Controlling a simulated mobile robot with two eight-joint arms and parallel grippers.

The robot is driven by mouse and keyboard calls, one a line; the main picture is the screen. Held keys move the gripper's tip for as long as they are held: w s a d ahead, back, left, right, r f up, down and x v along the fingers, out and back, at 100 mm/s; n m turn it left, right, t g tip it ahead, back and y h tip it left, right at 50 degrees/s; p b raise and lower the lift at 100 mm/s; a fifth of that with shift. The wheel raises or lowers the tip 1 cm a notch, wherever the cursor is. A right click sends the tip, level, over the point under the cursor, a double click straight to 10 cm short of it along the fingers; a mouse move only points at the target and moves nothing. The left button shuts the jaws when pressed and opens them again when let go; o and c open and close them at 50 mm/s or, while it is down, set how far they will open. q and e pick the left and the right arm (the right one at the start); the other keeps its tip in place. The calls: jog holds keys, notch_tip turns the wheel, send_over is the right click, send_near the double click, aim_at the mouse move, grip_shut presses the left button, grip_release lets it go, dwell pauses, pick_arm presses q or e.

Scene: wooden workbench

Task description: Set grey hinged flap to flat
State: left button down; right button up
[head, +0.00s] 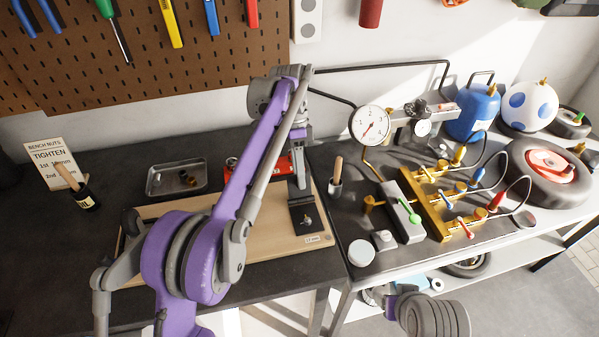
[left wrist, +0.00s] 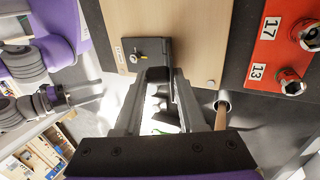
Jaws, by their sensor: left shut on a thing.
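A dark grey hinge plate (head: 304,218) with a small metal stud lies on the wooden board, near the board's right end. It also shows in the left wrist view (left wrist: 127,56), just beyond my fingertips. My left gripper (head: 299,190) points down at the plate's far edge. In the left wrist view its two fingers (left wrist: 158,82) are closed in on a grey flap at the plate's edge.
A red socket holder (left wrist: 285,50) stands behind the board. A metal tray (head: 165,180) with small parts is at the left. Gauge and brass valve fittings (head: 440,200) fill the right bench.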

pick_arm(q)
jog(key=shift+r, duration=0.1)
jog(key=c, duration=0.6)
grip_release()
jog(key=shift+o, duration=0.2)
jog(key=p+v, duration=0.3)
jog(key=v, duration=0.8)
jog(key=shift+p, duration=0.3)
pick_arm(e)
notch_tip(320, 180, up, 6)
jog(key=w, duration=0.2)
jog(key=shift+w+f+t, duration=0.2)
jog(key=shift+w+t, duration=0.1)
jog(key=shift+w, duration=0.1)
pick_arm(q)
jog(key=shift+s, duration=0.1)
pick_arm(e)
jog(key=shift+s, duration=0.1)
